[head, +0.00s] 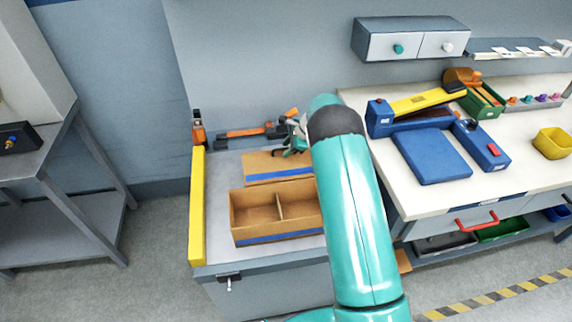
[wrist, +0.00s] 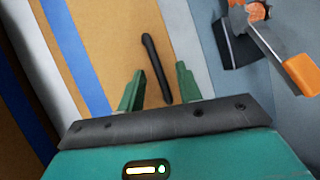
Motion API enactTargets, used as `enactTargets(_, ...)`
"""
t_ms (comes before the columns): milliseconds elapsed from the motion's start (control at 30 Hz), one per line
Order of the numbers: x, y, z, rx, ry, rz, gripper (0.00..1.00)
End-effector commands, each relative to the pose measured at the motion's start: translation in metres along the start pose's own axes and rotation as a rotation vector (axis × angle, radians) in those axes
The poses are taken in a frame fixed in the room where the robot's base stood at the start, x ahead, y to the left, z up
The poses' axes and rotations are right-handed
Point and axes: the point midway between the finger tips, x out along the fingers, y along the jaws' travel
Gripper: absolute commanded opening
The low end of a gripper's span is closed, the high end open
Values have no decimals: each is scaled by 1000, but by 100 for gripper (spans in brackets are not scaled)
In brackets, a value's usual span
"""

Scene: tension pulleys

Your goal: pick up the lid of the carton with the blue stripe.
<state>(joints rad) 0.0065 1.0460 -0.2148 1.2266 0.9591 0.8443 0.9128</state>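The lid (head: 262,164) is a flat brown cardboard panel with a blue stripe, lying behind the open carton (head: 276,240) on the cart top. In the wrist view the lid (wrist: 112,45) fills the middle, with a dark bar-like handle (wrist: 152,58) on it. The carton has two empty-looking compartments and a blue stripe on its front. My gripper (head: 291,150) is over the lid's right part. In the wrist view my gripper (wrist: 159,80) is open, with the handle showing between its green fingers; contact cannot be told. My arm hides the lid's right end in the head view.
Orange-and-black tools (head: 244,132) lie behind the lid, and an orange-handled tool (wrist: 298,72) shows close right in the wrist view. A yellow rail (head: 197,205) edges the cart's left side. A workbench (head: 430,202) with a blue case (head: 433,156) stands right.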

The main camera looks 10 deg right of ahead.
Motion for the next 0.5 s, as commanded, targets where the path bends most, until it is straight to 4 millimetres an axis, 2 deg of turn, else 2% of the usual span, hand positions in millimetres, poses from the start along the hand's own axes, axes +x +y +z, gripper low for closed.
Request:
enactTargets(167,0,0,0,0,0,0,35)
enactTargets(367,0,0,0,0,0,0,0)
enactTargets(500,0,0,0,0,0,1,0)
